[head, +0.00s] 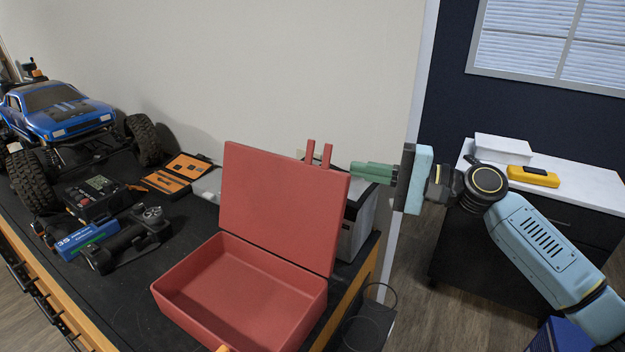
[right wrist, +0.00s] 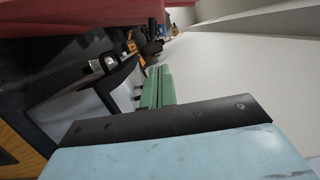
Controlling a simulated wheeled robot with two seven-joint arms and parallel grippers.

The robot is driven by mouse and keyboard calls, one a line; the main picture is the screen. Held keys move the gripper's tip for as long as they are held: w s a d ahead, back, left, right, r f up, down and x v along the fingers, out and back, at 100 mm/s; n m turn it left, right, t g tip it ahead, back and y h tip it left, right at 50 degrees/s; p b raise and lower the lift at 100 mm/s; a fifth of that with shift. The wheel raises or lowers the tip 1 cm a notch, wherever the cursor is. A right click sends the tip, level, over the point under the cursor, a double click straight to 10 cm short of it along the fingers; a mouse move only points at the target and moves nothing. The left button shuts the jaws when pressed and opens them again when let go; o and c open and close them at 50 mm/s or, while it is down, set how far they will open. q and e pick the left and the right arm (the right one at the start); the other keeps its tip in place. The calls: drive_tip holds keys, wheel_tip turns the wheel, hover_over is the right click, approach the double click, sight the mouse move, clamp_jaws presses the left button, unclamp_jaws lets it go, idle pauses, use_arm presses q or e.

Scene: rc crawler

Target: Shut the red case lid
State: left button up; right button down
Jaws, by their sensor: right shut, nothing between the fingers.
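The red case (head: 240,285) stands open and empty on the dark bench top. Its red lid (head: 280,208) is upright, leaning slightly back, with two red prongs at its top edge. My right gripper (head: 358,170) has green fingers that are shut and empty, just right of the lid's upper right corner and seemingly a little behind it. I cannot tell whether they touch the lid. In the right wrist view the green fingers (right wrist: 158,88) lie together, and a red strip of the lid (right wrist: 90,15) runs along the top. My left gripper is not in view.
A blue RC truck (head: 60,115), an orange tool case (head: 178,172), a blue battery box (head: 88,238) and a black tool (head: 125,240) lie left of the case. A grey-white box (head: 357,220) stands behind the lid. The wall is close behind.

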sight(312, 165)
drive_tip(key=shift+a+f, duration=0.2)
drive_tip(key=shift+f, duration=0.15)
drive_tip(key=shift+p+x, duration=0.4)
drive_tip(key=shift+x, duration=0.85)
drive_tip(key=p+x, duration=0.1)
drive_tip(key=x, duration=0.5)
drive_tip(key=shift+w+a, duration=0.15)
drive_tip(key=shift+a, duration=0.1)
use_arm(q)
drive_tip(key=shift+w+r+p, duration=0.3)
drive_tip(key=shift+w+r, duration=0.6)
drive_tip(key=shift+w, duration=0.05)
use_arm(e)
drive_tip(key=shift+w+a, duration=0.1)
drive_tip(key=shift+a, duration=0.15)
